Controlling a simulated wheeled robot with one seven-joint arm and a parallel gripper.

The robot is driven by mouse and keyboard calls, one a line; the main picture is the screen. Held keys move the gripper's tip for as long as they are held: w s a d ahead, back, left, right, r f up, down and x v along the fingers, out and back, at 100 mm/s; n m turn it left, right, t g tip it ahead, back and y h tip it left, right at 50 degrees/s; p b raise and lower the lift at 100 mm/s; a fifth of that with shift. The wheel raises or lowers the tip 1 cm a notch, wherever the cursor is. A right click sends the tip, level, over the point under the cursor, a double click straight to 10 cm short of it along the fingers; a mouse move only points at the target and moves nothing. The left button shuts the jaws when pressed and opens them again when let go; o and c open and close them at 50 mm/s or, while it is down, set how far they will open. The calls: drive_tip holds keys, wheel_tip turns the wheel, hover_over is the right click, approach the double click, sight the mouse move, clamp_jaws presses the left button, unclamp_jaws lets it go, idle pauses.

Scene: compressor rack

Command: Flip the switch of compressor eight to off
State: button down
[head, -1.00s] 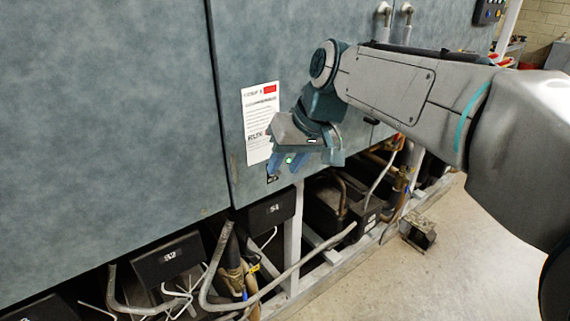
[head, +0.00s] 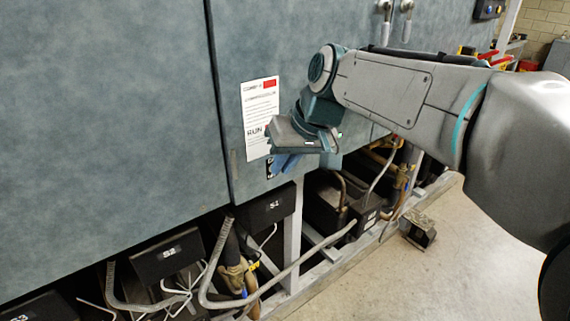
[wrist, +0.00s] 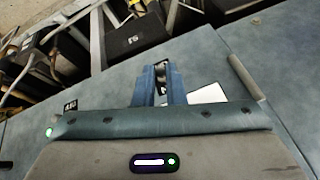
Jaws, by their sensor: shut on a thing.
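My gripper (head: 285,166) is at the front of the blue-grey cabinet door, just below a white notice (head: 260,112) with a red patch and the word RUN. In the wrist view its two blue fingers (wrist: 161,72) are shut on a small metallic part (wrist: 161,79), which looks like the switch lever. The fingers mostly hide this part, and I cannot tell its position.
Door handles (head: 406,20) are at the upper right.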

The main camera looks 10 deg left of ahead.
drive_tip(key=f+t+y+b, duration=0.1)
drive_tip(key=y+b, duration=0.1)
drive_tip(key=b, duration=0.6)
drive_tip(key=f+t+y+b, duration=0.1)
drive_tip(key=t+y+b, duration=0.1)
drive_tip(key=b, duration=0.6)
drive_tip(key=s+d+f+t+y+b, duration=0.1)
drive_tip(key=f+y+b, duration=0.1)
drive_tip(key=b, duration=0.7)
drive_tip(key=shift+n+t, duration=0.3)
drive_tip(key=shift+t, duration=0.1)
drive_tip(key=y+b, duration=0.1)
drive_tip(key=b, duration=0.2)
drive_tip(key=shift+t, duration=0.4)
drive_tip(key=shift+w+r+b, duration=0.1)
drive_tip(key=shift+b, duration=0.75)
drive_tip(key=c, duration=1.5)
unclamp_jaws()
